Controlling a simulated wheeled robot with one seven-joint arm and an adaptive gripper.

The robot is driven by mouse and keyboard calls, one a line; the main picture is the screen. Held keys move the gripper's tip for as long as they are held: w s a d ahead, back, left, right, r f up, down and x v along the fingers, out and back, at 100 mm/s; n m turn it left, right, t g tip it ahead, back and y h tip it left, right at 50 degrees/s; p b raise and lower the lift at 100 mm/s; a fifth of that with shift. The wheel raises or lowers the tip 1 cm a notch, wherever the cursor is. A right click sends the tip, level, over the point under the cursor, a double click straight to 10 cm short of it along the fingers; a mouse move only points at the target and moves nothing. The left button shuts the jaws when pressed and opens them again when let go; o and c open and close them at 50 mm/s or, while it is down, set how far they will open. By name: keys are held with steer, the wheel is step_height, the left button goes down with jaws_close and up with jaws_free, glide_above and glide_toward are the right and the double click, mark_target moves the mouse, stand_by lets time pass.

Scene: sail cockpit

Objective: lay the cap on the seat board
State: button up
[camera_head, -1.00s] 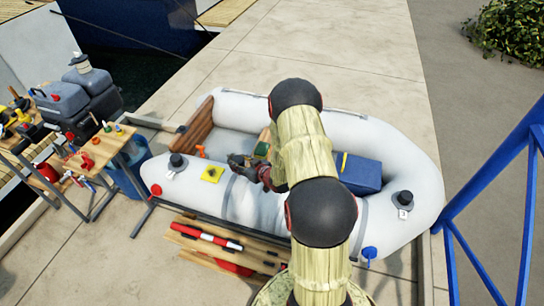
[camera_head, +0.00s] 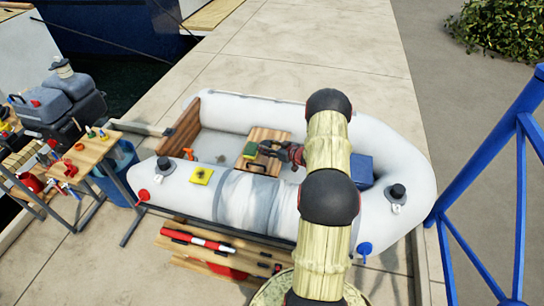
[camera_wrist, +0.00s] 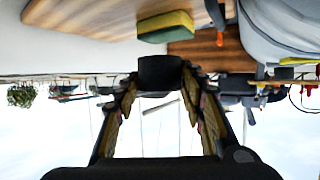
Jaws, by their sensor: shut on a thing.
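My gripper (camera_head: 272,150) is over the wooden seat board (camera_head: 261,166) inside the grey dinghy. In the wrist view my gripper (camera_wrist: 160,85) is shut on a short black cylinder, the cap (camera_wrist: 160,72). The cap is too small and dark to make out clearly in the head view. The seat board also shows at the top of the upside-down wrist view (camera_wrist: 105,12), with the cap apart from it. A green and yellow sponge (camera_head: 250,149) lies on the board; it also shows in the wrist view (camera_wrist: 165,27), close to the cap.
The dinghy's near tube (camera_head: 245,203) carries a yellow patch (camera_head: 201,176) and a black valve (camera_head: 163,165). A blue box (camera_head: 360,170) is right of the board. A wooden transom (camera_head: 182,132) closes the left end. A tool table (camera_head: 88,152) stands at left.

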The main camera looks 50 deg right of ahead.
steer(key=d+f, duration=0.1)
steer(key=f, duration=0.1)
steer(key=d+f+b, duration=0.1)
steer(key=d+f, duration=0.1)
steer(key=shift+d, duration=0.1)
steer(key=shift+d+f+b, duration=0.15)
steer(key=shift+f+b, duration=0.4)
steer(key=shift+f, duration=0.4)
steer(key=shift+d+f+b, duration=0.1)
steer(key=shift+f+b, duration=0.4)
steer(key=shift+f, duration=0.4)
steer(key=shift+f, duration=0.2)
steer(key=o, duration=1.1)
steer(key=shift+r, duration=0.2)
